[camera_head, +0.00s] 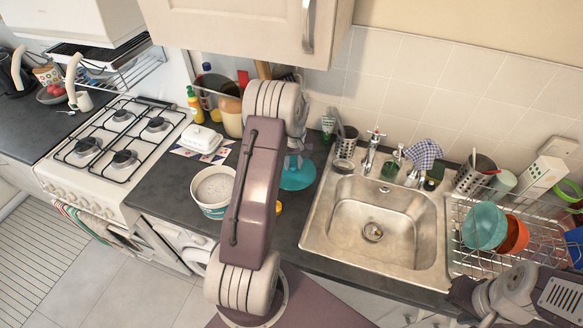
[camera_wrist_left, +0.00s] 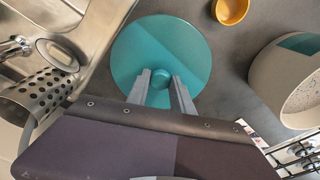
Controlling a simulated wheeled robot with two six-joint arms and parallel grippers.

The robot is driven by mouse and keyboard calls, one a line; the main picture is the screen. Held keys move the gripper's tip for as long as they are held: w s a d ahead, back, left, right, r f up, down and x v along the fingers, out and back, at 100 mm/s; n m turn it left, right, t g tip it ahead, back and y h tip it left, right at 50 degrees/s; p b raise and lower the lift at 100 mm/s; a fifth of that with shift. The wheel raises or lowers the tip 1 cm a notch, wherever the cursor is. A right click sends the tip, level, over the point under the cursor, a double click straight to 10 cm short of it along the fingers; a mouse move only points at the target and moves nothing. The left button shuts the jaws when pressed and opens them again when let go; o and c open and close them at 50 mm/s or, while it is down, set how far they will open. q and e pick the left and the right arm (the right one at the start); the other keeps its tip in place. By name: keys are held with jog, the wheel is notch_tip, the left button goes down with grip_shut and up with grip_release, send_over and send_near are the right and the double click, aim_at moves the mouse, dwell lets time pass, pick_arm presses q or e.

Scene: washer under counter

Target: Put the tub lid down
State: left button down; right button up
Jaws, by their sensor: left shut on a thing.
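The tub lid is a round teal disc with a small knob (camera_wrist_left: 160,92). It fills the middle of the left wrist view (camera_wrist_left: 150,45) and shows partly in the head view (camera_head: 297,176), over the dark counter left of the sink. My left gripper (camera_wrist_left: 160,82) is shut on the lid's knob. My left arm hides part of the lid in the head view. I cannot tell whether the lid touches the counter. The white tub (camera_head: 213,186) stands uncovered to the left of my arm, with pale contents; it also shows in the left wrist view (camera_wrist_left: 284,88).
The metal sink (camera_head: 345,215) lies right of the lid, with a dish rack of bowls (camera_head: 484,226) beyond. A small orange-yellow bowl (camera_wrist_left: 232,11) is near the lid. A white butter dish (camera_head: 202,140) stands behind the tub, and a perforated metal holder (camera_wrist_left: 38,98) is near the sink.

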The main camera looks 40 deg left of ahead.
aim_at(291, 170)
pick_arm(q)
jog(key=shift+a+f, duration=0.4)
jog(key=shift+a, duration=0.45)
jog(key=shift+d+f, duration=0.1)
jog(key=shift+f, duration=0.05)
jog(key=f, duration=0.1)
jog(key=f+p, duration=0.1)
jog(key=f, duration=0.1)
jog(key=shift+w+d+f, duration=0.1)
jog(key=shift+d+f, duration=0.1)
jog(key=shift+d, duration=0.1)
jog(key=shift+a+f, duration=0.15)
jog(key=shift+a, duration=0.1)
jog(key=shift+f, duration=0.2)
jog(key=c, duration=1.1)
grip_release()
jog(key=shift+d+r, duration=0.1)
jog(key=shift+d, duration=0.05)
pick_arm(e)
jog(key=shift+s+r, duration=0.1)
jog(key=shift+r, duration=0.65)
pick_arm(q)
jog(key=shift+r, duration=0.1)
pick_arm(e)
jog(key=shift+r, duration=0.1)
